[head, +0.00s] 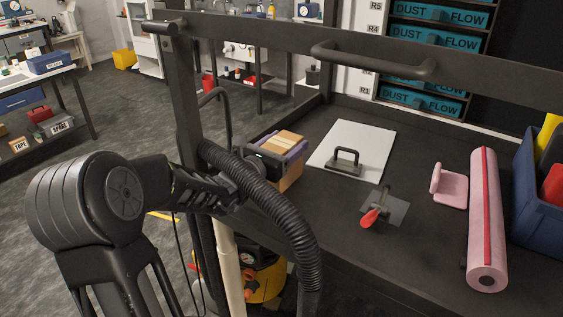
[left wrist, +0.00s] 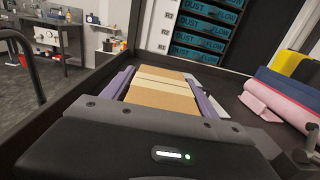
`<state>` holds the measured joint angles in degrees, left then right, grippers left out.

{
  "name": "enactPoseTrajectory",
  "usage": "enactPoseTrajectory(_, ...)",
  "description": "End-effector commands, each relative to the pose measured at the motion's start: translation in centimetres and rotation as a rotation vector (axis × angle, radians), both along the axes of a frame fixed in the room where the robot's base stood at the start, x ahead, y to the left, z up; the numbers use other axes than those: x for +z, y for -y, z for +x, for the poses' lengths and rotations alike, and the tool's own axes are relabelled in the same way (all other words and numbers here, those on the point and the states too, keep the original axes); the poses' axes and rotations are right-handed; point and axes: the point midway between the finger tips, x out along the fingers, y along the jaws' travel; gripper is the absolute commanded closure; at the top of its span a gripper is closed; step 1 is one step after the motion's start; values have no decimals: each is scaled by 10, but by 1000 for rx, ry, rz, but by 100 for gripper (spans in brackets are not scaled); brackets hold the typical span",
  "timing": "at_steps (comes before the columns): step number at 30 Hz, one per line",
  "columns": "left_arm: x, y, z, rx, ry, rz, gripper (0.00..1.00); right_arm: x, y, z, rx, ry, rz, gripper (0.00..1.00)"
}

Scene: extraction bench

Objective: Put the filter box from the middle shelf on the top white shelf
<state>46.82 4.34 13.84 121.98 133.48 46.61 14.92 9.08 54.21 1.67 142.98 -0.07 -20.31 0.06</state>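My left gripper (head: 280,150) is over the left edge of the dark bench. Its purple fingers lie along both sides of a brown cardboard box with a pale tape strip (head: 288,137). The box fills the space between the fingers in the left wrist view (left wrist: 160,92). I cannot tell whether its underside touches the bench. Teal boxes marked DUST FLOW (head: 438,39) sit in a dark rack at the back, beside white R labels; they also show in the left wrist view (left wrist: 207,33). No printing identifies the held box. My right gripper is not in view.
A blue bin (head: 533,200) stands at right. A dark rail with a handle (head: 375,60) crosses above the bench.

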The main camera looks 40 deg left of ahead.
Motion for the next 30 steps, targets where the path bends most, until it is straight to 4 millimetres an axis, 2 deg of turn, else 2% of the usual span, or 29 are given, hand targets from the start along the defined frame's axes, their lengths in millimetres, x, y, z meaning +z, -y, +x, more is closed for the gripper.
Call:
enactPoseTrajectory(2, 0, 0, 0, 0, 0, 0, 40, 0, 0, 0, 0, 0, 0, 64)
enactPoseTrajectory(23, 1, 0, 0, 0, 2, 1, 97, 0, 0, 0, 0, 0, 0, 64)
enactPoseTrajectory(30, 6, 0, 0, -1, 3, 2, 98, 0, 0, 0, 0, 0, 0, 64)
